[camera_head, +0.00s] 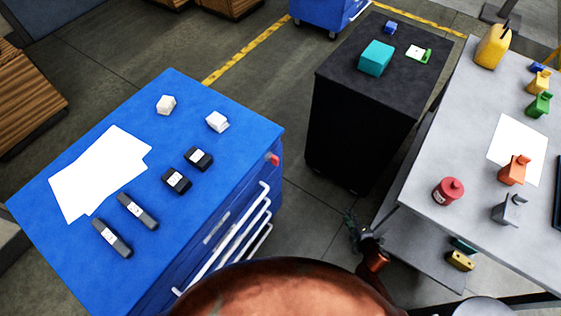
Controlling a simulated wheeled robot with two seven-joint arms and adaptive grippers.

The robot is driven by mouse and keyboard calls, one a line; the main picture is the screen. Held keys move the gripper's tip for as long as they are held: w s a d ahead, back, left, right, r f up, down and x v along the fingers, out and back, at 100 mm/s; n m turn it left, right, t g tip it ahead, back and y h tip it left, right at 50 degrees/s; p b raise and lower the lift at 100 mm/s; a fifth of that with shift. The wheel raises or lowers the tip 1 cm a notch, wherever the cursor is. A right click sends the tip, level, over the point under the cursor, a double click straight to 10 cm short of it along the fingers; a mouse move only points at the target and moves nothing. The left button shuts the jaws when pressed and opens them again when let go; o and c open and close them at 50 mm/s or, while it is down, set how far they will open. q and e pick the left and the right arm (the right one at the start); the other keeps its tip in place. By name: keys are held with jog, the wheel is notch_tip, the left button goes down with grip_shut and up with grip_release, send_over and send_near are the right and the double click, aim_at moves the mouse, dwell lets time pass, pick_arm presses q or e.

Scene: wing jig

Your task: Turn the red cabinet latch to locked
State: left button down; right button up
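The red cabinet latch (272,160) is a small red piece at the upper right corner of the blue cabinet (245,121), just above the drawer side. Its exact turn angle is too small to tell. My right gripper (350,226) is low in the middle right, over the floor between the blue cabinet and the grey table. It is dark and small, apart from the latch, to its lower right. I cannot tell whether its fingers are open or shut. My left gripper is not in view.
White sheets (98,175) and several dark and white blocks lie on the blue cabinet. White drawer handles (235,225) stick out from its front. A black cabinet (335,95) stands behind, and a grey table (450,120) with several coloured containers is at right. Floor between them is clear.

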jog(key=w+a+r+n+t+y+b, duration=0.1)
jog(key=w+a+r+n, duration=0.2)
jog(key=r, duration=0.1)
jog(key=w+a+r+n+t+y, duration=0.1)
jog(key=w+a+r+n, duration=0.15)
jog(key=r, duration=0.25)
jog(key=n+g+y+b, duration=0.35)
jog(key=n+y, duration=0.65)
jog(key=n, duration=1.2)
send_near(278, 162)
jog(key=x, duration=0.2)
jog(key=shift+t, duration=0.35)
jog(key=x, duration=0.8)
jog(key=shift+f+b, duration=0.25)
jog(key=shift+b, duration=0.1)
jog(key=shift+s, duration=0.1)
jog(key=shift+d, duration=0.1)
grip_shut()
